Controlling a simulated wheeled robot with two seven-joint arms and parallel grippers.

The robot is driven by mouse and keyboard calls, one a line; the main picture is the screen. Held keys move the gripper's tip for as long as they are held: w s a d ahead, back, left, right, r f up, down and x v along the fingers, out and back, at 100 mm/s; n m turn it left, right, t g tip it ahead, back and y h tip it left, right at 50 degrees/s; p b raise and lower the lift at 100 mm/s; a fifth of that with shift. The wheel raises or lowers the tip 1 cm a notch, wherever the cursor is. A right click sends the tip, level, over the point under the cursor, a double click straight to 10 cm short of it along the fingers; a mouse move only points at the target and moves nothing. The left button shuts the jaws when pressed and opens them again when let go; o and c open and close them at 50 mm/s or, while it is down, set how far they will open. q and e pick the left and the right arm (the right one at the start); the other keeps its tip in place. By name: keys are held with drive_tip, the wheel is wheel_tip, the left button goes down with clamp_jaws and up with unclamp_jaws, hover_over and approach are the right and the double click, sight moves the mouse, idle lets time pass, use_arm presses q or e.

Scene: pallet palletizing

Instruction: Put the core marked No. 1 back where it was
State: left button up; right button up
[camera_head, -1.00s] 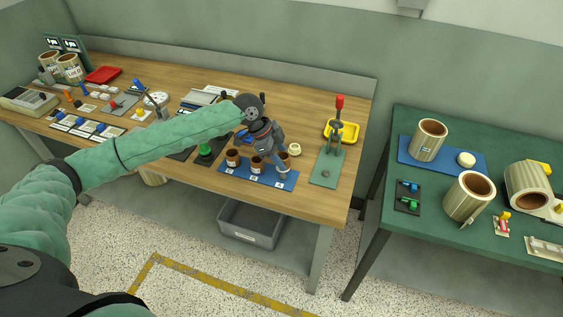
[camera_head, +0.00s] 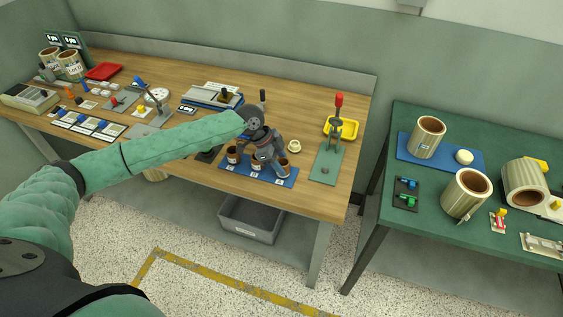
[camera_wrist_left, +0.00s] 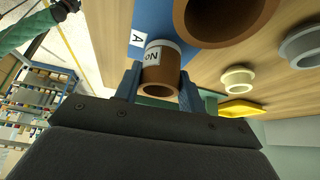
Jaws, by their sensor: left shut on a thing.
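My left gripper (camera_head: 268,167) is down at the blue mat (camera_head: 292,177) on the wooden bench. In the left wrist view its fingers (camera_wrist_left: 158,88) are shut on a small brown core (camera_wrist_left: 160,76) with a white label reading "No"; its number is not legible. A card marked A (camera_wrist_left: 138,38) lies on the mat behind it. A larger-looking brown core (camera_wrist_left: 222,14) is close to the camera. In the head view, brown cores with white bands stand at the left (camera_head: 233,157), middle (camera_head: 256,165) and right (camera_head: 283,164) of the mat. The gripper partly hides them.
A green hand press with a red knob (camera_head: 339,100) and a yellow tray (camera_head: 343,129) stand to the right. A small cream ring (camera_head: 294,146) is behind the mat. A grey bin (camera_head: 250,222) is under the bench. A green table (camera_head: 400,225) with large rolls is at far right.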

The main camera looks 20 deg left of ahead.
use_arm(q)
drive_tip(key=shift+f, duration=0.2)
use_arm(e)
drive_tip(key=shift+w, duration=0.2)
use_arm(q)
drive_tip(key=o, duration=1)
use_arm(e)
drive_tip(key=shift+s, duration=0.15)
use_arm(q)
drive_tip(key=shift+r, duration=0.6)
drive_tip(key=shift+a+r, duration=0.15)
drive_tip(key=shift+a, duration=0.05)
drive_tip(key=b+v, duration=0.5)
drive_tip(key=v, duration=0.6)
drive_tip(key=shift+r, duration=0.35)
use_arm(e)
drive_tip(key=w+a+r, duration=0.4)
drive_tip(key=w+r, duration=0.2)
drive_tip(key=r, duration=0.1)
drive_tip(key=shift+w+r, duration=0.2)
drive_tip(key=shift+w, duration=0.15)
